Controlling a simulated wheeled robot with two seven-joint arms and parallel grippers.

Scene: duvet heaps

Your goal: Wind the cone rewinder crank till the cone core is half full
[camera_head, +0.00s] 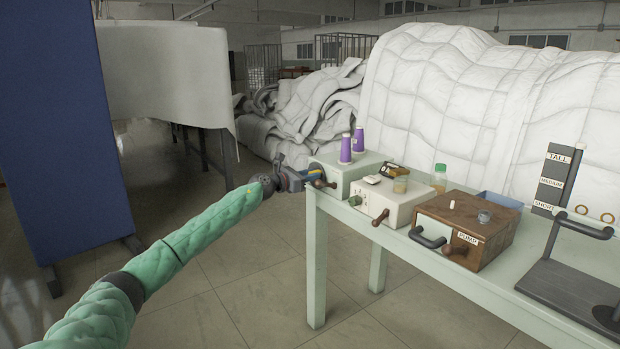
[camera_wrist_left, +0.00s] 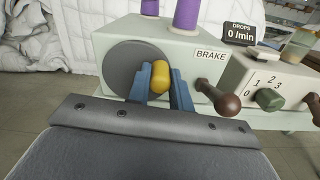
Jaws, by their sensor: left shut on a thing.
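The pale green box (camera_head: 338,172) at the table's left end carries two purple thread cones (camera_head: 346,149). In the left wrist view, a round grey disc (camera_wrist_left: 122,62) is on its front, with a yellow knob (camera_wrist_left: 161,76) in front of the disc. My left gripper (camera_wrist_left: 160,88) is shut on this knob, its blue fingers on either side. In the head view the gripper (camera_head: 305,175) is at the box's front left. A brown-knobbed lever (camera_wrist_left: 219,97) sits right of the fingers, under the label BRAKE. The cone tops are cut off in the wrist view. My right gripper is out of view.
Right along the pale green table (camera_head: 318,250) stand a cream box (camera_head: 385,200) with a dial and brown knob, a brown wooden box (camera_head: 465,228) marked PUMP, and a dark stand (camera_head: 570,285). White duvets (camera_head: 460,95) rise behind. A blue panel (camera_head: 70,120) stands left.

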